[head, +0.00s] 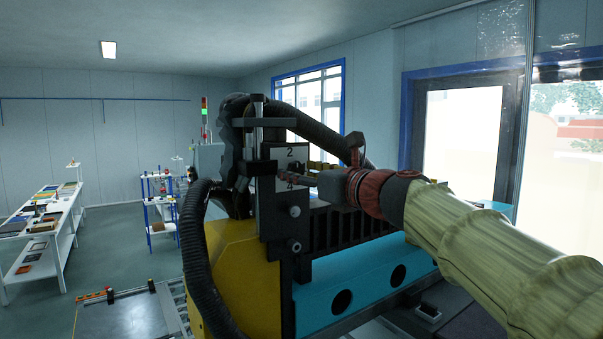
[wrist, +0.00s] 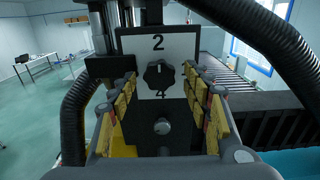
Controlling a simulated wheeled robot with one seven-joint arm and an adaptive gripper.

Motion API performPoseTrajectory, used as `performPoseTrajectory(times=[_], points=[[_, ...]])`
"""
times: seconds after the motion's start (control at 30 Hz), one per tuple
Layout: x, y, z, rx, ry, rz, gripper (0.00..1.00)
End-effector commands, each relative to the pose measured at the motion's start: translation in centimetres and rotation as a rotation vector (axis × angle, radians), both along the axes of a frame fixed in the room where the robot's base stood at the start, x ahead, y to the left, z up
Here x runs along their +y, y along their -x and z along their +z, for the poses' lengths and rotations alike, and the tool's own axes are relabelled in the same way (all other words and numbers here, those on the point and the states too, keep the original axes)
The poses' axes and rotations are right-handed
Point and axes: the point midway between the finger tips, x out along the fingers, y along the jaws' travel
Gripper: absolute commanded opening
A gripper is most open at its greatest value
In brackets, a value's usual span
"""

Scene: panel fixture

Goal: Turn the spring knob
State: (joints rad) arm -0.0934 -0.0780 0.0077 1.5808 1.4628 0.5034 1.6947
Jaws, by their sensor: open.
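The spring knob (wrist: 159,74) is a dark, round, ridged knob on a white plate (wrist: 181,48) marked 2 above it and 4 below it. In the wrist view my gripper (wrist: 161,82) is open, with one yellow-padded finger left of the knob and the other right of it. Nothing is held between the fingers. I cannot tell whether the fingertips reach the knob's depth. In the head view my gripper (head: 313,175) faces the plate (head: 290,153) from the right, and the knob is small and hard to make out there.
Below the plate a black block carries a round silver button (wrist: 162,126). Thick black ribbed hoses (head: 195,245) curve around the machine, and one (wrist: 270,50) passes right of my gripper. A yellow housing (head: 232,265) and blue panel (head: 365,280) lie below. A white table (head: 62,235) stands far left.

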Motion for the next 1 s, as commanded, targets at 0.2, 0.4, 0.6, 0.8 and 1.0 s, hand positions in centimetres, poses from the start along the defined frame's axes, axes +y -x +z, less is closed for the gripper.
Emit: performPoseTrajectory(times=[0.2,0.4,0.6,0.8,1.0], points=[[0.01,-0.02,-0.04,0.0,0.0,0.0,0.48],[0.01,-0.02,-0.06,0.001,0.001,0.0,0.37],[0.02,-0.01,-0.06,0.001,0.001,0.0,0.26],[0.01,-0.01,-0.06,0.001,0.001,0.0,0.14],[0.01,-0.01,-0.06,0.001,0.001,0.0,0.05]])
